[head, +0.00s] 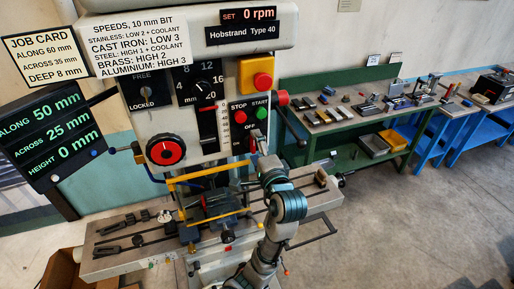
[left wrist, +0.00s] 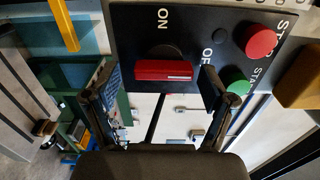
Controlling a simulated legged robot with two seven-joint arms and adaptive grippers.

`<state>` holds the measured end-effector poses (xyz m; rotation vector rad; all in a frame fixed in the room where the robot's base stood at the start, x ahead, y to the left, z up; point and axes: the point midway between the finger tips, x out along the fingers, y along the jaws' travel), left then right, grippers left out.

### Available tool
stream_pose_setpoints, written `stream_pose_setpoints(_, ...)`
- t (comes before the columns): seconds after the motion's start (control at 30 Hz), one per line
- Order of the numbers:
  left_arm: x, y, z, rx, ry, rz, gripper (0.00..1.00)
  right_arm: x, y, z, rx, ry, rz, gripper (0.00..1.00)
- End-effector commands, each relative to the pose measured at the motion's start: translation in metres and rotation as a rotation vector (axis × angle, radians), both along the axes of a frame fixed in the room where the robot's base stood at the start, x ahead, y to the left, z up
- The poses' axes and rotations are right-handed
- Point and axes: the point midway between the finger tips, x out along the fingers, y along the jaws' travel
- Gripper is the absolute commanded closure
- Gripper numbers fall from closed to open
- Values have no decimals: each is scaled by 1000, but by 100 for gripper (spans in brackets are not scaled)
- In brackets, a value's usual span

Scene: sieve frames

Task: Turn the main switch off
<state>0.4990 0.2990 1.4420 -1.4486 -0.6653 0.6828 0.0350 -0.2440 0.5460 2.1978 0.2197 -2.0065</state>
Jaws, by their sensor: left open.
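The main switch (left wrist: 163,70) is a red bar handle on the black panel. In the left wrist view it lies level, and the white line on it runs toward its right end, on the side of the OFF label. The ON label (left wrist: 163,18) is above it. In the head view the switch (head: 252,144) is below the OFF label and partly hidden by my gripper. My left gripper (head: 262,155) is open in front of the panel. In the wrist view its fingers (left wrist: 157,80) stand apart, one on each side of the handle, with gaps showing. My right gripper is not in view.
The red stop button (left wrist: 262,40) and green start button (left wrist: 237,81) are close to my right-hand finger in the wrist view. A yellow box with a red button (head: 257,75) is above. A yellow guard frame (head: 195,180) stands below left. A green workbench (head: 345,124) is behind.

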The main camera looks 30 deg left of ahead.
Motion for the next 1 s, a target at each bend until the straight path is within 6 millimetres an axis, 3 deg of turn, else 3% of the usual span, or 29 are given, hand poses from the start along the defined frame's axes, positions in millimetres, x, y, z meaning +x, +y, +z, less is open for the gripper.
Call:
stream_pose_setpoints(0.17, -10, -14, 0, -1, 1, -3, 17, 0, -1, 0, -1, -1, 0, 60)
stream_pose_setpoints(0.6, -66, -82, -2, -3, 5, -2, 17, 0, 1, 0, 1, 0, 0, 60)
stream_pose_setpoints(1.0, -74, -89, -2, -2, 4, 0, 17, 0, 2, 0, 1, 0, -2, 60)
